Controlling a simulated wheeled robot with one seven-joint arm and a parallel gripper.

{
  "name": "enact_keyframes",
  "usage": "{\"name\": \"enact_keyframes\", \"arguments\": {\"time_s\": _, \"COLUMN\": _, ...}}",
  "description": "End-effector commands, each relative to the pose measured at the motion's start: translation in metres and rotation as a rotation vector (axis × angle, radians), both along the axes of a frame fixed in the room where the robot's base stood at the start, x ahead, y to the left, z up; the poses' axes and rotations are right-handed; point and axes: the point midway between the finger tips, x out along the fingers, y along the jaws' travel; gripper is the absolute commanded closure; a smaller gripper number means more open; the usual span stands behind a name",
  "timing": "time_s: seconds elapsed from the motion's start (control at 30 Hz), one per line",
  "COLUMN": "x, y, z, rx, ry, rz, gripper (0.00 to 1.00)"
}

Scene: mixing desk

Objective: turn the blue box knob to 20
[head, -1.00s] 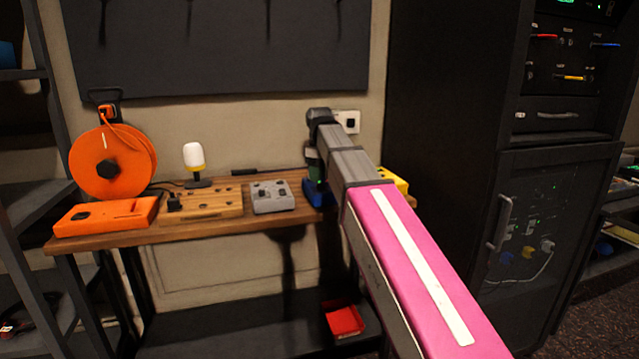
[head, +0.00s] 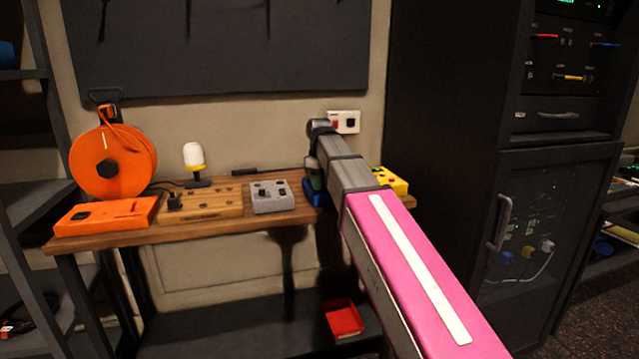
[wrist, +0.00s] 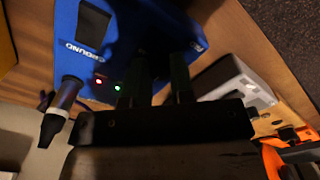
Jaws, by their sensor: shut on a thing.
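The blue box (wrist: 128,25) fills the upper middle of the wrist view, with GROUND lettering, a red light and a green light on its face. In the head view the blue box (head: 311,194) sits on the wooden bench, mostly behind my arm. My gripper (wrist: 160,72) reaches down onto the face of the box, its two dark green fingers a small gap apart. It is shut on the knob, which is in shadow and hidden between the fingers. The knob's pointer and scale numbers cannot be read.
A grey box (head: 271,196) stands just left of the blue box, and a yellow box (head: 391,181) to its right. A dark-tipped post (wrist: 55,125) sticks out beside the blue box. Orange gear (head: 107,213) is at the bench's left end. A black cabinet stands at right.

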Motion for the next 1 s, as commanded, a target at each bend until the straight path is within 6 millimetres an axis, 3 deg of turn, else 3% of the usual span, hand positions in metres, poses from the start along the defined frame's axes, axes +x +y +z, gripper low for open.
{"name": "enact_keyframes", "arguments": {"time_s": 0.37, "x": -0.0001, "y": 0.0, "z": 0.0002, "rx": 0.0, "ry": 0.0, "rz": -0.131, "gripper": 1.0}}
{"name": "enact_keyframes", "arguments": {"time_s": 1.0, "x": -0.0001, "y": 0.0, "z": 0.0003, "rx": 0.0, "ry": 0.0, "rz": -0.633, "gripper": 1.0}}
